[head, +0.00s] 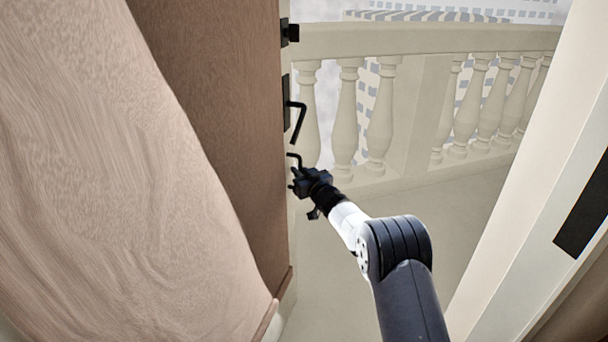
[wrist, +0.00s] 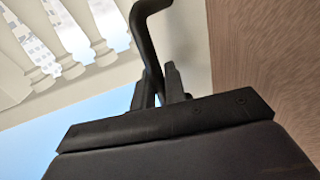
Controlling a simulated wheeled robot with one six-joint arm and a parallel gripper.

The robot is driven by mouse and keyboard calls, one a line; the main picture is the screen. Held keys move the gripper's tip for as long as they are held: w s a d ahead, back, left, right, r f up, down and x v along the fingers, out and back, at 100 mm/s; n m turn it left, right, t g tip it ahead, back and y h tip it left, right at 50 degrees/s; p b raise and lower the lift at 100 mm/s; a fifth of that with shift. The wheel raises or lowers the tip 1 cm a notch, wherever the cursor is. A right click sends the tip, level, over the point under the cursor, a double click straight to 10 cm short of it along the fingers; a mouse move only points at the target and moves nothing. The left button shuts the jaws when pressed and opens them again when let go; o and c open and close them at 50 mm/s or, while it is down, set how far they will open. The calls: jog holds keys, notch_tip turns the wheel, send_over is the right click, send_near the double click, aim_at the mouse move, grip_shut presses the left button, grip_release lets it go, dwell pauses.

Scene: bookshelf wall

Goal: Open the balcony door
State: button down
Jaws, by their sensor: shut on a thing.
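The brown wooden balcony door (head: 225,110) stands wide open at the left, with a gap between its free edge and the pale frame (head: 545,190). A black lever (head: 298,122) shows at its edge, and a second bent black lever (head: 294,156) shows just below. My gripper (head: 297,180) is at that lower lever, beside the door edge. In the wrist view, my gripper (wrist: 163,88) is shut on a bent black handle bar (wrist: 148,38), with the wooden door face (wrist: 270,60) to its right. The fingers hide part of the bar.
Beyond the opening lies a pale balcony floor (head: 420,215) with a stone balustrade (head: 380,110). The floor in the opening looks clear. A black plate (head: 585,210) sits on the frame at the right. A large lighter wood surface (head: 90,190) fills the left foreground.

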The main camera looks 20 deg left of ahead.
jog(key=shift+s+a+f, duration=0.25)
jog(key=shift+s+a, duration=0.2)
jog(key=shift+a, duration=0.1)
jog(key=c, duration=1.8)
grip_release()
jog(key=shift+s, duration=0.1)
jog(key=shift+r, duration=0.25)
jog(key=shift+d, duration=0.15)
jog(key=v, duration=1.1)
jog(key=shift+s+d, duration=0.2)
jog(key=shift+s, duration=0.05)
jog(key=shift+x, duration=2.25)
